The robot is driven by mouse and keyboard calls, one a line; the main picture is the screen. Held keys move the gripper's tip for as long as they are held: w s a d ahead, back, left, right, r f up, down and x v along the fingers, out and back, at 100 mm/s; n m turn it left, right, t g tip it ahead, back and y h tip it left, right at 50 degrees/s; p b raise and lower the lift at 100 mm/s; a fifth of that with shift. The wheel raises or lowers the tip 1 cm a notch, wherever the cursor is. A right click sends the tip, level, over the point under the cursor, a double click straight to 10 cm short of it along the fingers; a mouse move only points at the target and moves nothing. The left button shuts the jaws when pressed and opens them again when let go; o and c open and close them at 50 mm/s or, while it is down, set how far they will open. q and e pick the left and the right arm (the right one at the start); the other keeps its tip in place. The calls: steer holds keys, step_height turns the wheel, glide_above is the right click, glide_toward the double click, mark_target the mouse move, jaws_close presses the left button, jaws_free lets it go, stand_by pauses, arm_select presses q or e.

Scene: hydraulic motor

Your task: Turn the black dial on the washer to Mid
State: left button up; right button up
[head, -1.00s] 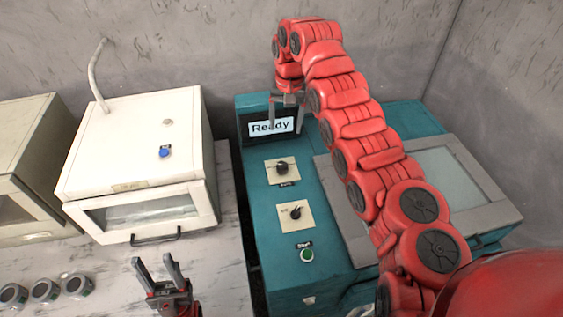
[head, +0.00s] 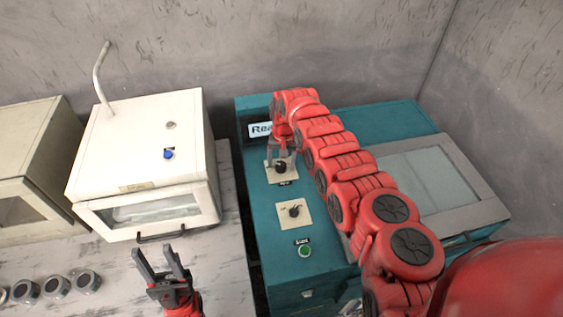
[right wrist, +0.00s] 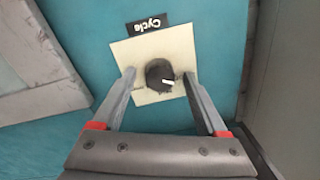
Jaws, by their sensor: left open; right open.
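The teal washer (head: 262,225) has two black dials on cream plates. The upper dial (head: 281,167) is close below the display. In the right wrist view this black dial (right wrist: 159,74) sits under a "Cycle" label, its white mark pointing right. My right gripper (head: 281,158) is open, with one finger on each side of that dial; small gaps show, and contact cannot be told. The lower dial (head: 294,211) is free. Setting names are too small to read. My left gripper (head: 162,265) is open and empty, over the marble counter.
A green button (head: 304,250) is below the lower dial. A white oven-like box (head: 140,150) with a blue button stands at left. Several small round jars (head: 57,286) stand on the counter (head: 215,265).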

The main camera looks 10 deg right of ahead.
jaws_close()
stand_by(0.4)
